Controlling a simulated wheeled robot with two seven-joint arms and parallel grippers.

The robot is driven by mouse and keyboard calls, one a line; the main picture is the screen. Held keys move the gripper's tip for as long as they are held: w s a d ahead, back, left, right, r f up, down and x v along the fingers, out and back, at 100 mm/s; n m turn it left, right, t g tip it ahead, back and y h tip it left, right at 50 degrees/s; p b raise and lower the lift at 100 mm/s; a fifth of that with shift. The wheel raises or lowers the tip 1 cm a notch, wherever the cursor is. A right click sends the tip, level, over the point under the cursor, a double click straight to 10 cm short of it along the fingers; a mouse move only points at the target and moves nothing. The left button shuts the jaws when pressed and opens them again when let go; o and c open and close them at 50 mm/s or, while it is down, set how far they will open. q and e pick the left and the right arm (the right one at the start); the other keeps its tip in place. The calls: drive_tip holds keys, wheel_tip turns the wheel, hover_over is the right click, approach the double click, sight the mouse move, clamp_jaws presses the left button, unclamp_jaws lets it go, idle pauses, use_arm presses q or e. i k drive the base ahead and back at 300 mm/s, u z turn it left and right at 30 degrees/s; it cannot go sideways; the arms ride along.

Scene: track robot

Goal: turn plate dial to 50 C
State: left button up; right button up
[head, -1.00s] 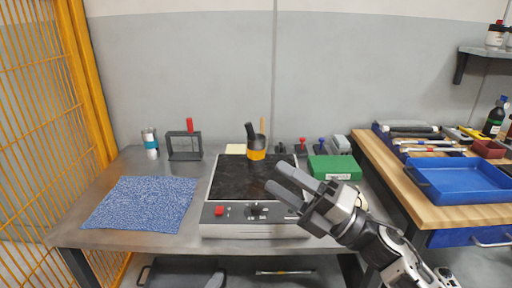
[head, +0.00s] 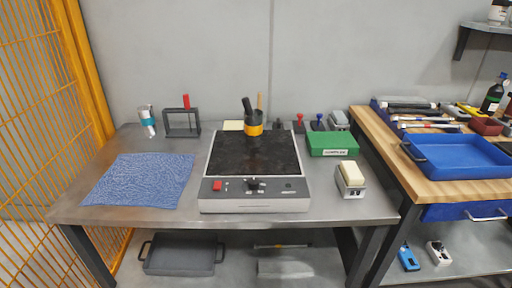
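The hot plate (head: 255,205) stands at the front middle of the grey table, with a black top surface (head: 240,168). Its front panel carries a red switch (head: 217,185) on the left and a black dial (head: 253,184) in the middle. The dial's marks are too small to read. A black and yellow cup (head: 253,125) with tools in it stands at the plate's back edge. Neither of my grippers shows in the head view.
A blue cloth (head: 140,180) lies left of the plate. A green box (head: 332,144) and a small grey device with a cream top (head: 350,180) stand to the right. A wooden bench with a blue tray (head: 460,156) is further right. The table's front edge is clear.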

sight(254, 183)
drive_tip(key=z, duration=0.5)
drive_tip(key=k, duration=0.3)
drive_tip(key=u, duration=1.4)
drive_tip(key=i, duration=0.95)
drive_tip(key=z, duration=0.95)
